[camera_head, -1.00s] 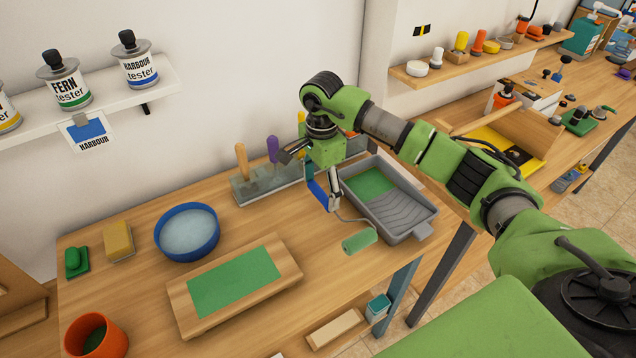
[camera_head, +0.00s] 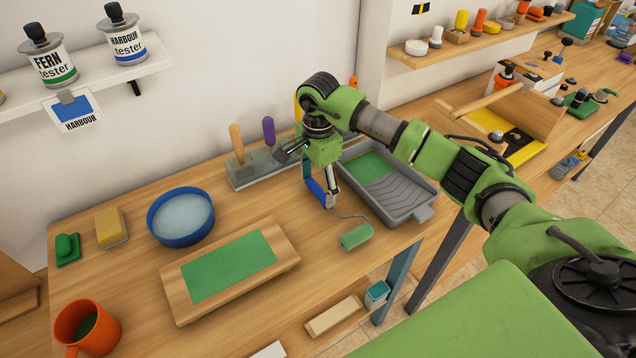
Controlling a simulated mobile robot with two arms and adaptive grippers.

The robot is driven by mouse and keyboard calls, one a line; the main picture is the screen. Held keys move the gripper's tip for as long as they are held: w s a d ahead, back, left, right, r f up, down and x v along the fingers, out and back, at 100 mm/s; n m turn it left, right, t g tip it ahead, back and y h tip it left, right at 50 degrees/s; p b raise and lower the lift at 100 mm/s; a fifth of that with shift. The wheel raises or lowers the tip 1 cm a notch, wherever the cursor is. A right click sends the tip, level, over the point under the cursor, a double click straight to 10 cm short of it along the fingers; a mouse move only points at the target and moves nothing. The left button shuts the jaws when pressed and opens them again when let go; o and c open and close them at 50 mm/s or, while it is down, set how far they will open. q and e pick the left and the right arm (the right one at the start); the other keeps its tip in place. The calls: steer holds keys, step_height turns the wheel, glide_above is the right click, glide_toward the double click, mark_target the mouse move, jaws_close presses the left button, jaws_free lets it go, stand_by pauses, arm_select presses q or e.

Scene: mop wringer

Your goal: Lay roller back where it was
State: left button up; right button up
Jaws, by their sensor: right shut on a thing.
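A small paint roller with a green sleeve (camera_head: 356,236) and a blue handle (camera_head: 315,188) is near the table's front edge, left of the grey paint tray (camera_head: 395,196). My right gripper (camera_head: 325,192) is shut on the roller's blue handle and points down. The sleeve is low, at or just above the wood; I cannot tell if it touches. The tray holds green paint at its far end. A wooden board with a green painted panel (camera_head: 228,266) lies left of the roller. My left gripper is not in view.
A blue bowl of water (camera_head: 181,222), a yellow sponge (camera_head: 111,227), a green scrubber (camera_head: 66,249) and an orange mug (camera_head: 87,327) stand at the left. A holder with upright tools (camera_head: 262,170) is behind. Bare wood shows between board and tray.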

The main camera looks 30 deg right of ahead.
steer(key=shift+f+b, duration=0.45)
steer(key=shift+f, duration=0.1)
steer(key=o, duration=1.2)
steer(key=shift+o, duration=0.2)
step_height(320, 180, up, 12)
